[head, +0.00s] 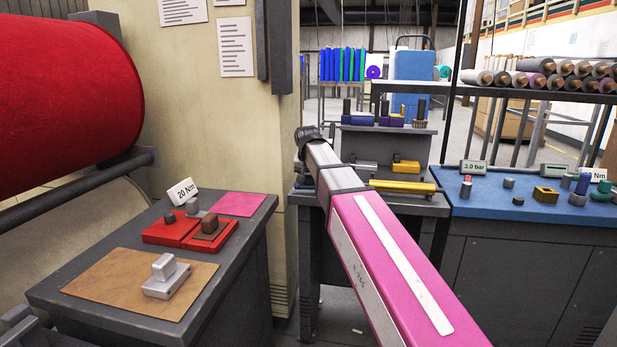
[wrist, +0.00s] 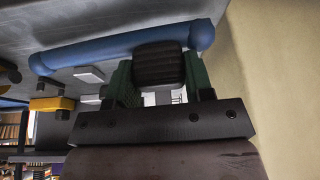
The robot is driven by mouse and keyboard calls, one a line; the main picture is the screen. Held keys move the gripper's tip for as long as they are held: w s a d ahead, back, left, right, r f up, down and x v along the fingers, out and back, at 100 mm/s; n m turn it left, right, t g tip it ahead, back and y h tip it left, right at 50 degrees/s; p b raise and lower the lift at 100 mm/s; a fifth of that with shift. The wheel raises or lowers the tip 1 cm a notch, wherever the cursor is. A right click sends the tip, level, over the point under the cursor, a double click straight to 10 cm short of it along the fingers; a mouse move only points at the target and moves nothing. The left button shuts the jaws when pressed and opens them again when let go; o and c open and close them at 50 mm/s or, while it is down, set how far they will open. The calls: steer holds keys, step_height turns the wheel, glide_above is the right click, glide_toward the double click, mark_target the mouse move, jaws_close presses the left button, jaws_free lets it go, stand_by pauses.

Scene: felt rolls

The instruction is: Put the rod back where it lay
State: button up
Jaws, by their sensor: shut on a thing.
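My gripper (wrist: 160,82) is shut, its green fingers on either side of a dark ribbed grip block (wrist: 158,63). A long blue rod (wrist: 105,56) with thicker rounded ends runs right behind this block in the wrist view and seems joined to it. The rod is slightly tilted in that picture. In the head view, the dark end of my arm (head: 308,136) is raised in front of the beige pillar; the fingers and blue rod cannot be made out there. A yellow bar (head: 403,187) lies on the dark middle bench (head: 425,208).
The left table (head: 60,283) holds red blocks (head: 190,230), a brown mat (head: 100,275) and a grey block. The blue-topped right bench (head: 480,206) holds small parts. A beige pillar (head: 215,120) stands close beside my gripper. A large red roll (head: 65,100) is at left.

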steer(key=shift+f, duration=0.5)
steer(key=o, duration=1)
steer(key=shift+c, duration=0.2)
steer(key=shift+a, duration=0.2)
steer(key=d+v, duration=0.1)
steer(key=v, duration=0.6)
steer(key=shift+d, duration=0.2)
stand_by(2.0)
steer(key=o, duration=0.6)
steer(key=v, duration=1)
steer(key=shift+s+r, duration=0.1)
steer(key=shift+r, duration=0.25)
